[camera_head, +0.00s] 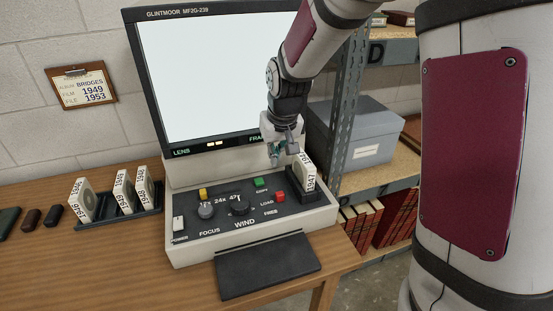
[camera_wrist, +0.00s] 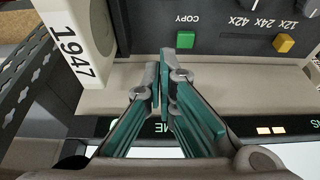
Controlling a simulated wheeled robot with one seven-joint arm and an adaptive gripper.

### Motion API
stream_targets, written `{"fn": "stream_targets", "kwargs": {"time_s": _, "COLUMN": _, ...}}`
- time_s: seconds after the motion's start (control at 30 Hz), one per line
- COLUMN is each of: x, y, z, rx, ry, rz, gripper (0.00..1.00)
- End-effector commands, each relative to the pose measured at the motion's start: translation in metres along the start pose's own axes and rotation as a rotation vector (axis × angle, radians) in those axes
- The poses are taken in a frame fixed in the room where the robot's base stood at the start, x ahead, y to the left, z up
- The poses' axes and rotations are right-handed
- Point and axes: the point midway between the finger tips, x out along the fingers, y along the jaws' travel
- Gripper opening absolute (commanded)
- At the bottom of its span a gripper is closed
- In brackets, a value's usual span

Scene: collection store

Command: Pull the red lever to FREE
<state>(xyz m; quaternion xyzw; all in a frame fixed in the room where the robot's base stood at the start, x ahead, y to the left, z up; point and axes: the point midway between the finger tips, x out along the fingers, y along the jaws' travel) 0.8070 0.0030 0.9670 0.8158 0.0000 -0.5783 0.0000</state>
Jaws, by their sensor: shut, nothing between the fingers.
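The red lever (camera_head: 280,197) is a small red knob on the right of the reader's dark control panel (camera_head: 225,228). It stands level with the LOAD label, above the FREE label; its exact setting is hard to tell. My gripper (camera_head: 284,158) is above and behind the panel, in front of the screen's lower right corner, apart from the lever. In the wrist view its green-padded fingers (camera_wrist: 163,80) are together with nothing between them. The lever is outside the wrist view.
A film box marked 1947 (camera_head: 308,173) stands in a holder right beside my gripper; it also shows in the wrist view (camera_wrist: 78,45). More boxes stand in a rack (camera_head: 118,222) at left.

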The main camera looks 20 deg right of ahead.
Motion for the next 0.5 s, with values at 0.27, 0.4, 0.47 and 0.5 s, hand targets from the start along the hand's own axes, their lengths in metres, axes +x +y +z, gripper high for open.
{"fn": "stream_targets", "kwargs": {"time_s": 0.27, "x": 0.058, "y": 0.0, "z": 0.002, "rx": 0.0, "ry": -0.005, "rz": 0.0, "gripper": 0.0}}
{"fn": "stream_targets", "kwargs": {"time_s": 0.4, "x": 0.083, "y": 0.0, "z": 0.002, "rx": 0.0, "ry": -0.004, "rz": 0.0, "gripper": 0.0}}
{"fn": "stream_targets", "kwargs": {"time_s": 0.47, "x": 0.073, "y": 0.0, "z": 0.013, "rx": 0.0, "ry": -0.001, "rz": 0.0, "gripper": 0.0}}
{"fn": "stream_targets", "kwargs": {"time_s": 0.5, "x": 0.071, "y": 0.0, "z": 0.018, "rx": 0.0, "ry": -0.001, "rz": 0.0, "gripper": 0.0}}
